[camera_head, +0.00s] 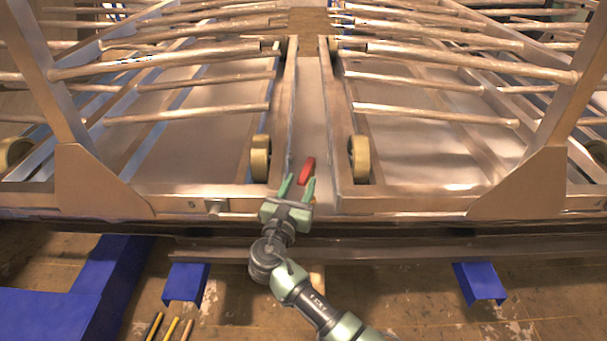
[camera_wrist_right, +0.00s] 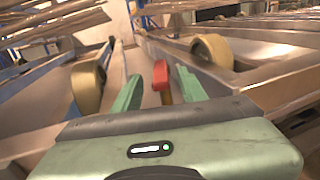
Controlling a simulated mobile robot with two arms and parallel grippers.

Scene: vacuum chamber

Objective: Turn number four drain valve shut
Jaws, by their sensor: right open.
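A small valve with a red handle (camera_head: 306,171) stands in the channel between the two copper-coloured frames. In the right wrist view the red handle (camera_wrist_right: 160,74) shows with an orange-yellow stem (camera_wrist_right: 166,97) under it. My right gripper (camera_head: 297,186) reaches in from the front with its green fingers open. In the right wrist view the handle appears between the fingertips of my right gripper (camera_wrist_right: 159,88), nearer the right finger; I cannot tell whether they touch. No number is readable on the valve. My left gripper is not in view.
Yellow wheels (camera_head: 260,158) and (camera_head: 359,159) flank the channel on both sides. Copper-coloured pipes (camera_head: 190,53) run across the frames. A metal front rail (camera_head: 400,203) crosses below, with blue supports (camera_head: 186,283) under it. Several thin rods (camera_head: 170,329) show at the bottom left.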

